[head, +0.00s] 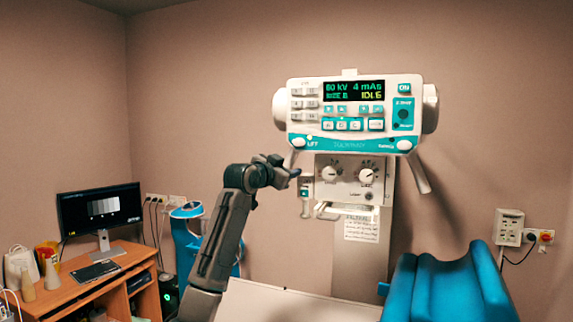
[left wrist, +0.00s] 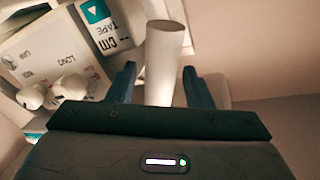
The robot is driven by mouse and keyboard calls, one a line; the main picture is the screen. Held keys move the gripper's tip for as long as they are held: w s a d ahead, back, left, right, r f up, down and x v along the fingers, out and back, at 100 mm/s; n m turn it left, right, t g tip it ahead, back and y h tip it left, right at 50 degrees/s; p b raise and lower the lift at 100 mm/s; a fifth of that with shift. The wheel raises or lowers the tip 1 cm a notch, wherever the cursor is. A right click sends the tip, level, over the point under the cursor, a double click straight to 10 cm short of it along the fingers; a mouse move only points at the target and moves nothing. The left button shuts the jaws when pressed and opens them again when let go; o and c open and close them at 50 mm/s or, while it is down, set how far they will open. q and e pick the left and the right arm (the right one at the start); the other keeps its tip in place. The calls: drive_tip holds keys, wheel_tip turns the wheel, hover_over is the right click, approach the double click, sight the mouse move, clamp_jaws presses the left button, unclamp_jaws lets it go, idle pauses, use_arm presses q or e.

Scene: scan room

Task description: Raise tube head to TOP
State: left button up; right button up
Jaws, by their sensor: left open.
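The tube head (head: 348,146) is a white and teal box on a wall column. Its screen (head: 353,90) reads 60 kV, 4 mAs, IDLE. A white handle (head: 292,158) angles down from its lower left and another handle (head: 420,175) from its lower right. My left gripper (head: 291,173) is at the left handle's lower end. In the left wrist view my open left fingers (left wrist: 160,78) stand on either side of a white cylindrical bar (left wrist: 164,55), apparently that handle. Contact cannot be told. The tape readout (left wrist: 103,24) shows dashes before "cm". My right gripper is out of view.
Below the head is a panel with two knobs (head: 367,177). A blue padded rest (head: 450,285) stands at lower right. A desk (head: 85,287) with a monitor (head: 99,212) is at left. Wall sockets (head: 509,227) are at right. The wall above the head is clear.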

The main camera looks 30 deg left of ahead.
sight(287, 128)
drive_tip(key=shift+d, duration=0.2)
use_arm(q)
clamp_jaws()
wheel_tip(287, 128, up, 12)
drive_tip(key=shift+f, duration=0.25)
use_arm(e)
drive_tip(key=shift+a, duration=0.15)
use_arm(q)
unclamp_jaws()
drive_tip(key=shift+s, duration=0.1)
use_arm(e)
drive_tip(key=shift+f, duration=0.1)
